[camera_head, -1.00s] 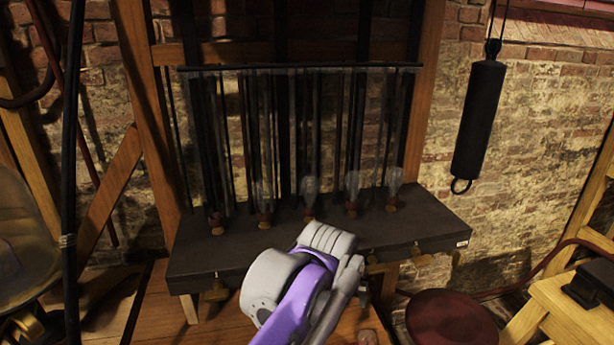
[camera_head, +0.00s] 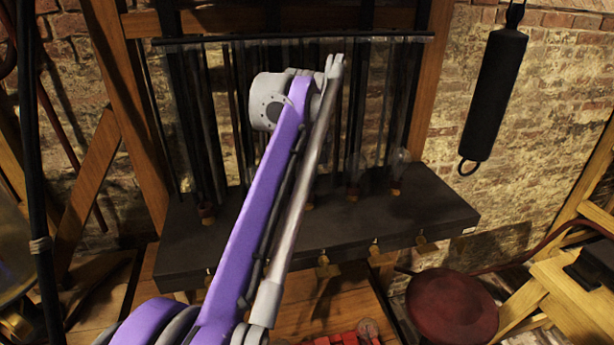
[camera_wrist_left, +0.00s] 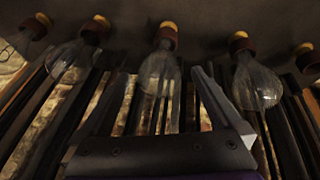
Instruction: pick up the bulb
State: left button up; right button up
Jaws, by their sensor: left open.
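Several clear glass bulbs with dark reddish collars and cork-coloured ends stand in a row on the dark shelf (camera_head: 420,215). In the head view the rightmost bulb (camera_head: 400,160) shows, and my left arm hides the middle of the row. In the left wrist view the row appears upside down, with the middle bulb (camera_wrist_left: 160,72) and a right-hand bulb (camera_wrist_left: 255,85) closest. My left gripper (camera_wrist_left: 150,85) is open and empty, its jaws pointing toward the middle bulb; I cannot tell the gap between them. In the head view my arm hides this gripper. My right gripper is not in view.
Dark vertical rods and tubes stand behind the bulbs under a black crossbar (camera_head: 385,37). A black cylinder (camera_head: 495,95) hangs at the right. A round dark-red seat (camera_head: 452,310) stands below the shelf's right end. Brass fittings (camera_head: 375,248) line the shelf's front edge.

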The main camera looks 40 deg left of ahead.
aim_at(307, 176)
pick_arm(q)
jog(key=x, duration=0.5)
jog(key=shift+r, duration=0.1)
grip_shut()
dwell(0.3)
